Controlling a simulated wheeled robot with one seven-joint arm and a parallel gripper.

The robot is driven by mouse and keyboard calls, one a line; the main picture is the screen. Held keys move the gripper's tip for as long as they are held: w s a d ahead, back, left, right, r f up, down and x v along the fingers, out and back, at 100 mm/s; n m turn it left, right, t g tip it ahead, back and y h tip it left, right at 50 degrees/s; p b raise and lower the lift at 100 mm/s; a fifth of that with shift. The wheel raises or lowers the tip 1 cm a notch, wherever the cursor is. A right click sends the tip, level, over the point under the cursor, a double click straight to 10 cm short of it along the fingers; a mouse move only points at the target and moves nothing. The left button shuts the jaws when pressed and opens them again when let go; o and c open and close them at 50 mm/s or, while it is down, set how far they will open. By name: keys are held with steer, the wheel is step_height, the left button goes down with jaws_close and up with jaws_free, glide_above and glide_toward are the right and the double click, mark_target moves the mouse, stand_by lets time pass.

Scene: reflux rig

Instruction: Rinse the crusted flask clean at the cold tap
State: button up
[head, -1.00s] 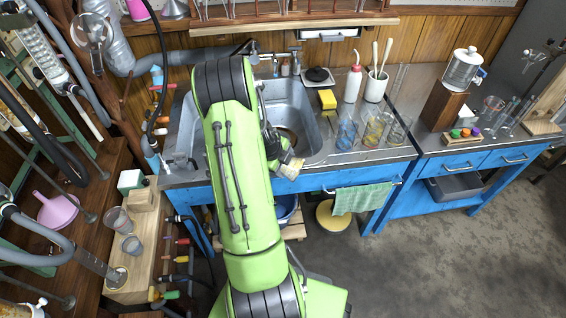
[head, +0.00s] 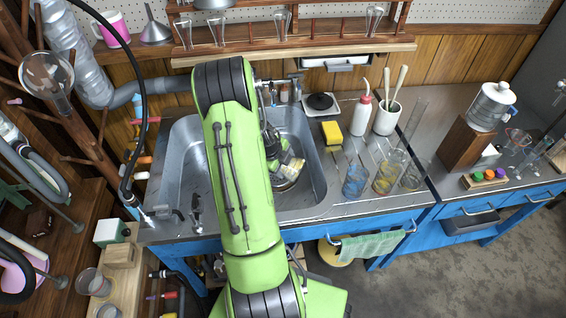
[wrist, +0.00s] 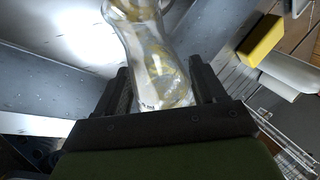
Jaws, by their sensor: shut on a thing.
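My gripper (wrist: 163,95) is shut on a clear glass flask (wrist: 150,45) with yellow-brown crust on its inside, filling the space between the two dark fingers in the wrist view. In the head view my gripper is over the steel sink basin (head: 185,165), and the flask (head: 291,165) shows partly beyond my green arm, low over the basin's right half. My arm hides part of the basin. The taps (head: 297,80) stand at the sink's back edge, and I cannot tell which is cold. No water stream is visible.
A yellow sponge (head: 332,132), a white bottle (head: 362,114) and a white pot (head: 387,117) stand right of the sink. A wooden shelf (head: 300,45) overhangs the back.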

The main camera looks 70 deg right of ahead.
mark_target(283, 170)
steer(key=shift+d+f, duration=0.1)
steer(key=shift+f, duration=0.5)
steer(key=shift+s+a+f+b, duration=0.1)
steer(key=shift+a+f+b, duration=0.2)
steer(key=shift+b, duration=0.45)
steer(key=shift+d+f+b, duration=0.1)
steer(key=shift+f+b, duration=0.6)
steer(key=shift+f, duration=0.05)
steer(key=shift+f+n+g+b, duration=0.4)
steer(key=shift+f+g+b, duration=1)
steer(key=shift+f+b, duration=1.05)
steer(key=shift+r+g+p, duration=0.5)
steer(key=shift+r, duration=0.2)
steer(key=shift+r+g, duration=0.15)
steer(key=shift+g, duration=0.15)
steer(key=shift+w+r+n+g, duration=0.25)
steer(key=shift+r+g, duration=0.35)
steer(key=shift+g, duration=0.15)
steer(key=shift+w+r+n+g, duration=0.25)
steer(key=shift+r+g, duration=0.35)
steer(key=shift+g, duration=0.15)
